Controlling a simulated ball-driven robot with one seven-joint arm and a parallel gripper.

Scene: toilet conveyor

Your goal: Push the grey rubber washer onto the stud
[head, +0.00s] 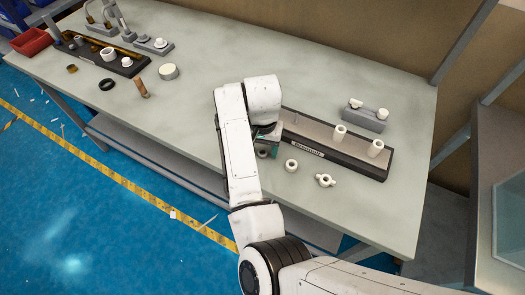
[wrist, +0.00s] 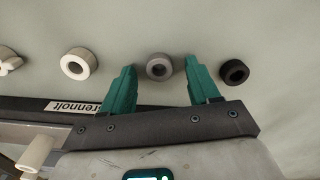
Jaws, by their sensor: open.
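The grey rubber washer (wrist: 160,66) lies flat on the bench. In the head view a grey ring (head: 262,152), probably the same one, shows beside my arm. My gripper (wrist: 161,63) is open, with one teal finger on each side of the washer and nothing held. In the head view my gripper (head: 273,150) is mostly hidden by my arm. A dark-edged fixture (head: 310,152) behind the washer carries upright white posts (head: 338,132); one post (wrist: 38,152) shows in the wrist view. I cannot tell which post is the stud.
A white ring (wrist: 78,65) and a white winged nut (head: 325,180) lie left of the washer in the wrist view. A black ring (wrist: 234,72) lies close on the right. A grey block (head: 365,117) stands behind the fixture.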

